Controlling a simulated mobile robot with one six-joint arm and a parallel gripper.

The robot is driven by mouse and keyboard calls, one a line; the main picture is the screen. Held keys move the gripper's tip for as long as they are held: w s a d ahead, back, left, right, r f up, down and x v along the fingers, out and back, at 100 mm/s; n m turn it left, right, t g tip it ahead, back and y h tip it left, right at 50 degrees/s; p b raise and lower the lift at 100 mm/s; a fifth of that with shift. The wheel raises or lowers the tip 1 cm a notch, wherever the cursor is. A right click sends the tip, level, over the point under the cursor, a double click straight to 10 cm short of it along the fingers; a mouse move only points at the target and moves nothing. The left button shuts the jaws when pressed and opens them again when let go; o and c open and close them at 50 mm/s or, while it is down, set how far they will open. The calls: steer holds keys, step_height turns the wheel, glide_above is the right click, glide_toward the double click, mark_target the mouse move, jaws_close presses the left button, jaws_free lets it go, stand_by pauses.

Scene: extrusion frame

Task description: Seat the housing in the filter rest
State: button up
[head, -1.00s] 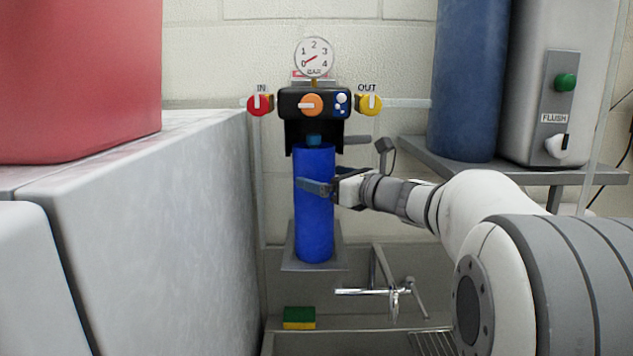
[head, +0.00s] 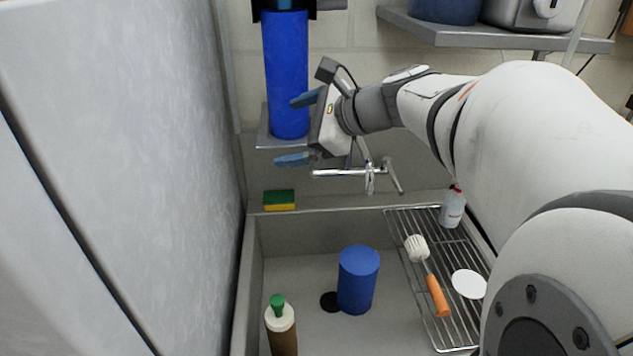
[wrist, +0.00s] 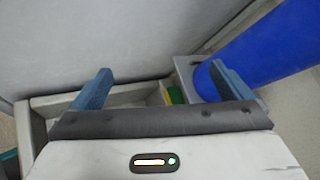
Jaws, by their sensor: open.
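The housing appears to be the tall blue cylinder (head: 287,75). It stands upright at the wall, its top under the black filter head (head: 330,5), mostly out of frame. Its lower end is at a small grey rest (head: 264,141); how it sits there is not clear. My gripper (head: 285,132) is open and empty, in front of the housing's lower part, one finger above the other. In the wrist view the housing (wrist: 265,45) lies to the right, outside the gap between my fingers (wrist: 162,80); the right finger overlaps its edge in the picture.
Below is a sink (head: 300,262) with a short blue cylinder (head: 357,280) and a green-capped bottle (head: 281,328). A faucet (head: 350,172) stands close beneath my gripper. A sponge (head: 279,200) lies on the ledge. A drying rack (head: 440,270) is right; a large grey wall-like block (head: 120,150) is left.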

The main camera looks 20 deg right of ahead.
steer(key=s+d+f+n+g+h, duration=0.2)
steer(key=s+f+n+g+h, duration=0.3)
steer(key=s+f+n, duration=1.1)
steer(key=s+n+h, duration=0.2)
steer(key=n+h, duration=0.1)
steer(key=n, duration=0.1)
steer(key=shift+s+d+f+h, duration=0.15)
steer(key=shift+d+f+h, duration=0.05)
steer(key=shift+f+h, duration=0.2)
steer(key=shift+g, duration=0.3)
steer(key=b+x, duration=0.2)
steer(key=s+b+x, duration=0.1)
steer(key=x, duration=0.1)
steer(key=shift+w+f+b, duration=0.1)
steer(key=shift+f+b, duration=0.2)
steer(key=shift+b, duration=0.1)
